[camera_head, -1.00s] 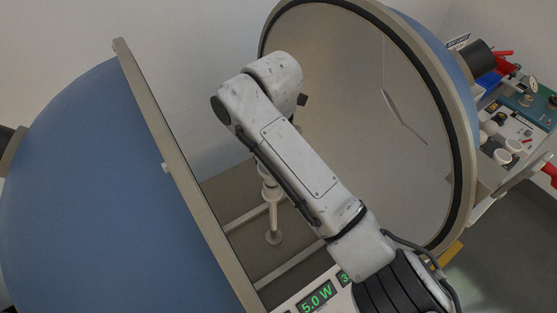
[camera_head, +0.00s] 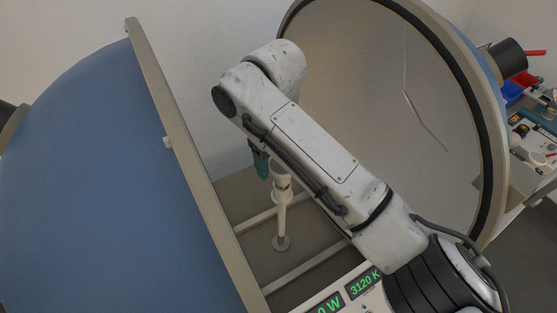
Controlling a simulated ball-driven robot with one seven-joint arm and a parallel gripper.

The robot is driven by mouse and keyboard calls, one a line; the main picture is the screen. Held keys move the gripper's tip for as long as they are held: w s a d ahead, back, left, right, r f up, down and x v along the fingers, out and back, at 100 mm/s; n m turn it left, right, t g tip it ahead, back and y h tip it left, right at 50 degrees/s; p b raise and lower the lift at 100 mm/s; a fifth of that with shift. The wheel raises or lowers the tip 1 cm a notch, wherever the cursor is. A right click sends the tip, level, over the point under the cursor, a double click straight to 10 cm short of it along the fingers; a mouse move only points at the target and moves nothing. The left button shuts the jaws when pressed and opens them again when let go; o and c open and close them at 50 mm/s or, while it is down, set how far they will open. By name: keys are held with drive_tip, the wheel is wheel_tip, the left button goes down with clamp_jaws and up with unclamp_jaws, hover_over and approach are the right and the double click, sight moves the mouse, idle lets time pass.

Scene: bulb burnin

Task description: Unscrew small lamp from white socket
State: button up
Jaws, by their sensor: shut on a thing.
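The white socket (camera_head: 281,183) sits on top of an upright white post between two halves of a large sphere. My gripper (camera_head: 263,166) shows only in part, as a dark body with a green finger, under my arm and at the upper left of the socket. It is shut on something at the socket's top. The small lamp is hidden behind my arm and gripper, so I cannot see whether it is seated in the socket or clear of it.
The blue sphere half (camera_head: 85,180) with its beige rim stands close on the left. The open half with a pale inside (camera_head: 370,80) is on the right. A lit green display (camera_head: 345,293) is at the bottom. A cluttered bench (camera_head: 535,135) is at the far right.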

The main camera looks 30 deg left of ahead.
drive_tip(key=shift+s+a, duration=0.15)
drive_tip(key=o, duration=0.9)
drive_tip(key=shift+a, duration=0.1)
drive_tip(key=shift+r, duration=0.1)
drive_tip(key=m+p, duration=0.2)
drive_tip(key=shift+w+d+r+m, duration=0.15)
drive_tip(key=shift+w+d+m, duration=0.05)
drive_tip(key=shift+d+m, duration=0.2)
drive_tip(key=m+p, duration=0.1)
drive_tip(key=m, duration=0.1)
drive_tip(key=m+p, duration=0.2)
drive_tip(key=shift+w+d, duration=0.15)
drive_tip(key=shift+d, duration=0.2)
drive_tip(key=shift+d+f+m+b, duration=0.1)
drive_tip(key=shift+f+m+b, duration=0.25)
drive_tip(key=shift+m, duration=0.45)
drive_tip(key=m, duration=0.3)
drive_tip(key=d+m, duration=0.1)
drive_tip(key=m, duration=0.2)
drive_tip(key=shift+w+m, duration=0.2)
drive_tip(key=shift+m, duration=0.2)
drive_tip(key=m, duration=0.4)
drive_tip(key=shift+w+d+r, duration=0.1)
drive_tip(key=shift+w+d, duration=0.05)
drive_tip(key=shift+d, duration=0.25)
drive_tip(key=m, duration=0.3)
drive_tip(key=shift+w+d+m, duration=0.1)
drive_tip(key=shift+d+m, duration=0.2)
drive_tip(key=shift+m, duration=0.1)
